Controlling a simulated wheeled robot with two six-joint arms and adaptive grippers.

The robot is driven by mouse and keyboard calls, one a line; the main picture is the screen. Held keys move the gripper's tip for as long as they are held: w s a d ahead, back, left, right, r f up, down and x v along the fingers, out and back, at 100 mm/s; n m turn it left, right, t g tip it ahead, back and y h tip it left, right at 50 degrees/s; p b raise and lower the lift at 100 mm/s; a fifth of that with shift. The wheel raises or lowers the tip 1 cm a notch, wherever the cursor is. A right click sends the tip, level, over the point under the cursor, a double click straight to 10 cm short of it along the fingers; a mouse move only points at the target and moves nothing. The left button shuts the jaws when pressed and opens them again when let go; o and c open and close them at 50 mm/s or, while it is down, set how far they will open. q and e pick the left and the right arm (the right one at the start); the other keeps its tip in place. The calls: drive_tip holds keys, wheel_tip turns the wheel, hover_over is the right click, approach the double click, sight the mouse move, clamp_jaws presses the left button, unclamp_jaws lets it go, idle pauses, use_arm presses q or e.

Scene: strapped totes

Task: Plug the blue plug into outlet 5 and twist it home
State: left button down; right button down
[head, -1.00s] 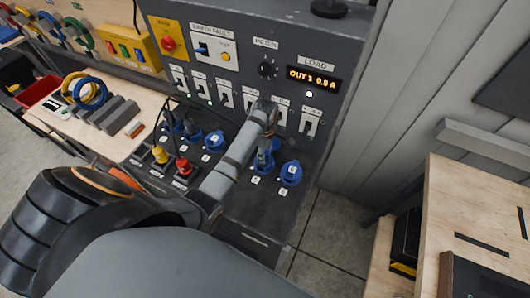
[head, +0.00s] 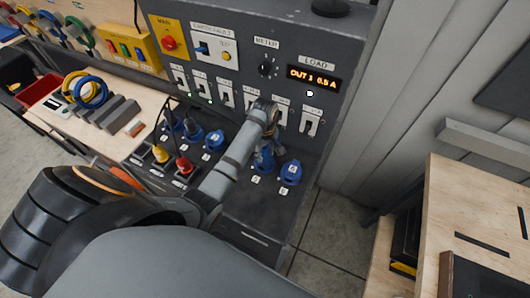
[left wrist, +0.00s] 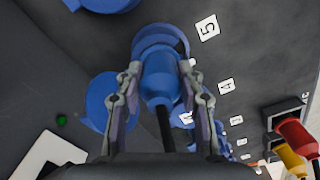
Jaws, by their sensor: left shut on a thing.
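My left gripper (left wrist: 160,76) is shut on the blue plug (left wrist: 160,72), with one finger on each side of its body and the black cable running back between them. The plug's front is at the blue ring of outlet 5 (left wrist: 150,33), beside the "5" label (left wrist: 207,28). It lines up with the ring; how deep it sits and whether it is twisted cannot be told. In the head view the blue plug (head: 264,160) shows below my left wrist, partly hidden. My right gripper is not in view.
A blue outlet (head: 291,173) stands just right of the plug. Other blue outlets (head: 214,141), a yellow plug (head: 160,154) and a red plug (head: 184,165) are to the left. The panel (head: 290,105) with switches and a load display (head: 314,78) rises behind.

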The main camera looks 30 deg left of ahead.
use_arm(q)
drive_tip(key=shift+m, duration=0.5)
drive_tip(key=c, duration=0.8)
unclamp_jaws()
drive_tip(key=shift+o, duration=0.2)
wheel_tip(320, 180, up, 8)
drive_tip(key=shift+f, duration=0.2)
